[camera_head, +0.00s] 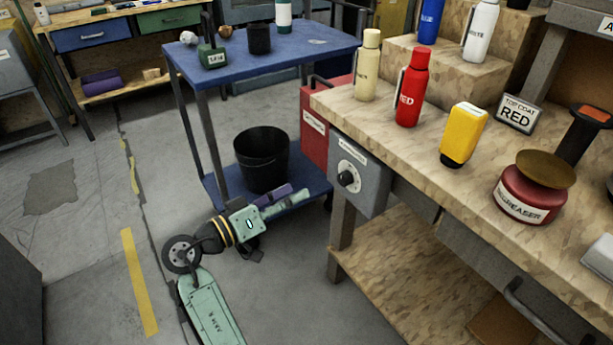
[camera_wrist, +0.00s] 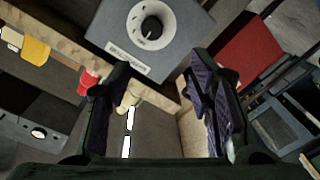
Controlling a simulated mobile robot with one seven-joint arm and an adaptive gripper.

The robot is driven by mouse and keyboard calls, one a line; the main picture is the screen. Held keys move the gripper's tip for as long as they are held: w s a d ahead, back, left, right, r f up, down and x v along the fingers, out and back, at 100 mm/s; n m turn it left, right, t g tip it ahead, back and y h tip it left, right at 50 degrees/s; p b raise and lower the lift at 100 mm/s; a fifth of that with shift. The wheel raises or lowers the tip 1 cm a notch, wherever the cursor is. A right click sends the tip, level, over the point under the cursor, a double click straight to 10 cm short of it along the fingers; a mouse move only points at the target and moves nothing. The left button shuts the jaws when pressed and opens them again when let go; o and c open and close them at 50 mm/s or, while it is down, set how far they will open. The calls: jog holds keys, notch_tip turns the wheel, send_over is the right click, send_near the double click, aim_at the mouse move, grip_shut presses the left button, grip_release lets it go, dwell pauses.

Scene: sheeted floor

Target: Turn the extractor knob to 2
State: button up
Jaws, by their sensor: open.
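The extractor knob (camera_head: 347,180) is a round black knob on a pale dial. It is on the front of a grey control box (camera_head: 372,187) fixed at the left end of the workbench. In the wrist view the knob (camera_wrist: 152,27) and box (camera_wrist: 185,50) appear at the top, with the box's label below the dial. A small white mark shows on the knob, but the dial numbers are too small to read. My gripper (camera_head: 286,202) is left of and below the box, apart from the knob. In the wrist view my gripper (camera_wrist: 163,78) is open and empty, its fingers spread below the dial.
A blue cart (camera_head: 270,60) with a black bin (camera_head: 262,160) stands behind my arm. The workbench (camera_head: 400,125) carries bottles and a red degreaser tin (camera_head: 530,195). The floor (camera_head: 90,220) at left is mostly clear.

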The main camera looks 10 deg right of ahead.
aim_at(341, 180)
jog(key=shift+m+g+h, duration=0.3)
jog(key=shift+g, duration=0.3)
jog(key=x, duration=0.7)
jog(key=s+x, duration=0.1)
jog(key=x, duration=0.3)
jog(key=shift+d+f, duration=0.35)
jog(key=shift+d, duration=0.05)
jog(key=shift+c, duration=0.2)
grip_shut()
